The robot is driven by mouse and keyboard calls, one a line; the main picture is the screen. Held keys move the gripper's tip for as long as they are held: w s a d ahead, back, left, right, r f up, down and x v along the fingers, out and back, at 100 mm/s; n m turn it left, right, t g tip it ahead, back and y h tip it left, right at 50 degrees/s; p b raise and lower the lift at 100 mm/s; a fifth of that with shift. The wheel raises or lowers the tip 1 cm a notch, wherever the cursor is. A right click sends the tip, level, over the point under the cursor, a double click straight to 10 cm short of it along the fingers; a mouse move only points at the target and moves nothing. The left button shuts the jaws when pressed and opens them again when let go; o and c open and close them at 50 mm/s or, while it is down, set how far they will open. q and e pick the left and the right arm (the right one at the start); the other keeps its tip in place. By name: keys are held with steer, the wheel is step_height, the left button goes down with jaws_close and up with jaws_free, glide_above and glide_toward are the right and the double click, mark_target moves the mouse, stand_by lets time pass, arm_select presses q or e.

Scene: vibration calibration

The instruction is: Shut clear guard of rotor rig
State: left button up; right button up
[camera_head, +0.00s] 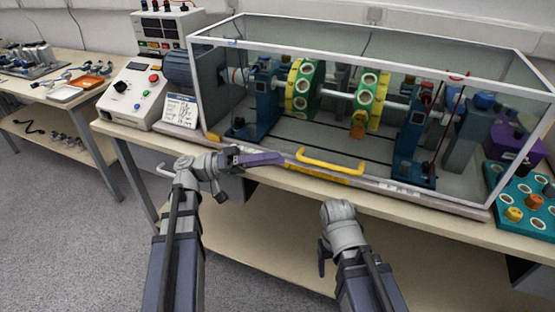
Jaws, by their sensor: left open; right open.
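The clear guard (350,52) is a long box with a white frame over the rotor rig. Its yellow handle (330,162) is low on the front, just above the bench's front edge. The guard looks low over the rig; I cannot tell whether a small gap is left at its bottom edge. Inside, a shaft carries green and yellow discs (302,86) between blue stands (257,98). My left gripper (262,158) is open, left of the handle and apart from it. My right gripper (323,258) is open and empty, below and in front of the bench edge; its fingers are mostly hidden.
A white control box (134,94) and a small printed card (181,110) stand left of the guard. A teal tray (520,205) with round holes and a purple case (515,146) stand at the right. A second table (40,92) is at the far left. The floor in front is clear.

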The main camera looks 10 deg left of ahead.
arm_select(q)
steer(key=shift+w+f+b+v, duration=0.15)
steer(key=shift+b+v, duration=0.1)
steer(key=shift+v, duration=0.5)
steer(key=shift+w+f+b+v, duration=0.1)
steer(key=shift+b+v, duration=0.15)
steer(key=shift+v, duration=0.5)
steer(key=shift+w+f+b+v, duration=0.15)
steer(key=shift+b+v, duration=0.1)
steer(key=shift+v, duration=0.45)
arm_select(e)
steer(key=shift+f, duration=0.85)
